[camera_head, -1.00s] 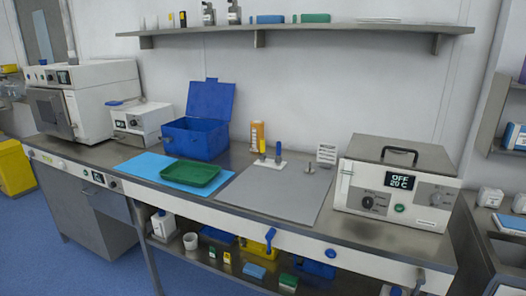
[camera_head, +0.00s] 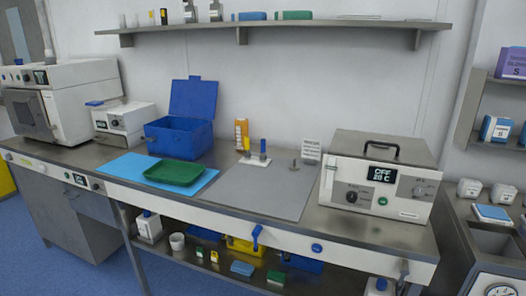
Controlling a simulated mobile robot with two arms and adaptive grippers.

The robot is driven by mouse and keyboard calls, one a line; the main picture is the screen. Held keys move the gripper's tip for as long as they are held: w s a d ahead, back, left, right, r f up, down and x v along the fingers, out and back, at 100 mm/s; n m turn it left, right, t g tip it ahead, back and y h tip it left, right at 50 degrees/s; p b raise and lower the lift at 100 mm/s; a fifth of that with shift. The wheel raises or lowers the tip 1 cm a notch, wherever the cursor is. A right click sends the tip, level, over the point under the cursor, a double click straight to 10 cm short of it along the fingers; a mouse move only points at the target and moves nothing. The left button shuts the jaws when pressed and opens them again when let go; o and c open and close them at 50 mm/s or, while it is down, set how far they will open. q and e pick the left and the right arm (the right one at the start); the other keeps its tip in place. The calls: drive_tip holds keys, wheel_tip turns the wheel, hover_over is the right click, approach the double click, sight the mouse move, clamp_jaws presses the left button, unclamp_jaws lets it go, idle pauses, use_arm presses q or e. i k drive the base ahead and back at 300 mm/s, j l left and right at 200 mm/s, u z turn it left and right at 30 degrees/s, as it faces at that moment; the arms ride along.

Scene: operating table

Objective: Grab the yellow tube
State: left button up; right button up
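An upright yellow-orange object (camera_head: 241,134) stands at the back of the steel bench, against the wall, and could be the yellow tube. I cannot tell for sure that it is a tube. Just in front of it is a small white stand (camera_head: 255,161) with blue-topped upright pieces. A small yellow item (camera_head: 164,16) also stands on the wall shelf, too small to identify. Neither of my grippers shows in the view.
The steel bench holds an open blue box (camera_head: 180,137), a green tray (camera_head: 174,173) on a blue mat (camera_head: 118,173), a grey mat (camera_head: 265,194) and a white heater unit (camera_head: 377,180). The grey mat is mostly clear. A yellow bin (camera_head: 245,246) sits on the under-shelf.

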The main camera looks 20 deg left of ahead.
sight(248, 153)
drive_tip(key=j+z, duration=0.15)
drive_tip(key=z, duration=0.25)
drive_tip(key=j+z, duration=0.1)
drive_tip(key=z, duration=0.25)
drive_tip(key=k+j+z, duration=0.2)
drive_tip(key=j, duration=0.2)
drive_tip(key=j+z, duration=0.2)
drive_tip(key=j, duration=0.25)
drive_tip(key=k+j+z, duration=0.2)
drive_tip(key=j, duration=0.15)
drive_tip(key=k+j+z, duration=0.2)
drive_tip(key=j, duration=0.2)
drive_tip(key=i, duration=0.05)
